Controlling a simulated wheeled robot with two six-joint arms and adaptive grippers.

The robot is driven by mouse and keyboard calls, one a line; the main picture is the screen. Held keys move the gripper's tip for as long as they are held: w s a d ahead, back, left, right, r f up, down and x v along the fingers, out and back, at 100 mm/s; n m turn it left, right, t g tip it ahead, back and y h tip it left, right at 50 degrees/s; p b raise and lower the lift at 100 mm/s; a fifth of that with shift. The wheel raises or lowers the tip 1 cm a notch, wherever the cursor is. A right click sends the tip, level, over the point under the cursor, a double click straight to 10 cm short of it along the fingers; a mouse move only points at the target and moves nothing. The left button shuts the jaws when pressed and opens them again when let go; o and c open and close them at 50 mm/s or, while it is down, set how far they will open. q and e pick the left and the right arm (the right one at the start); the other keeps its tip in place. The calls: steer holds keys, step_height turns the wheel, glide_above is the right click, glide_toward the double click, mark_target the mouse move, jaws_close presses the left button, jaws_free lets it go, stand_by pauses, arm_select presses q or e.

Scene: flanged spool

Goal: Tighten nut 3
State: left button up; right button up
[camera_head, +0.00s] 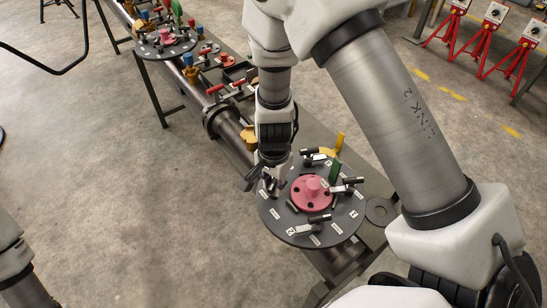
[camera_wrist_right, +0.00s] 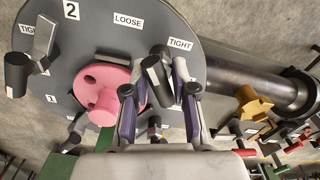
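A dark grey round flange (camera_head: 285,226) with a pink hub (camera_head: 313,192) carries several levers with black handles and white labels. It also fills much of the right wrist view (camera_wrist_right: 85,25). My right gripper (camera_head: 268,183) is at the flange's left edge. In the wrist view its two fingers (camera_wrist_right: 160,105) are apart, with a black-handled lever (camera_wrist_right: 155,75) in the gap or just past the tips; contact is unclear. LOOSE (camera_wrist_right: 128,20) and TIGHT (camera_wrist_right: 180,44) labels are beside this lever; I cannot read its number. Another lever (camera_wrist_right: 40,45) is by label 2 (camera_wrist_right: 70,10). My left gripper is out of view.
A dark pipe (camera_head: 234,142) runs from the flange to the upper left, along a narrow bench. A yellow part (camera_wrist_right: 253,103) and several red-handled valves are along it. A second round flange (camera_head: 165,43) stands farther off. Red stands (camera_head: 485,42) are at the upper right. The floor at left is mostly clear.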

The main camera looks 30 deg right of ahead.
mark_target(274, 181)
steer(key=m+p, duration=0.1)
steer(key=m, duration=0.2)
steer(key=m+p, duration=0.2)
steer(key=m, duration=0.1)
steer(key=m+p, duration=0.1)
steer(key=m, duration=0.2)
steer(key=shift+r+p, duration=0.3)
steer(key=shift+p, duration=0.05)
steer(key=shift+f+m+p, duration=0.1)
steer(key=shift+m+p, duration=0.2)
steer(key=shift+m, duration=0.8)
steer(key=shift+f+b, duration=0.35)
steer(key=shift+f, duration=0.05)
steer(key=shift+r+n, duration=0.4)
steer(key=shift+n, duration=0.4)
step_height(274, 181, up, 7)
steer(key=p, duration=0.7)
steer(key=shift+f, duration=0.15)
steer(key=shift+f, duration=0.1)
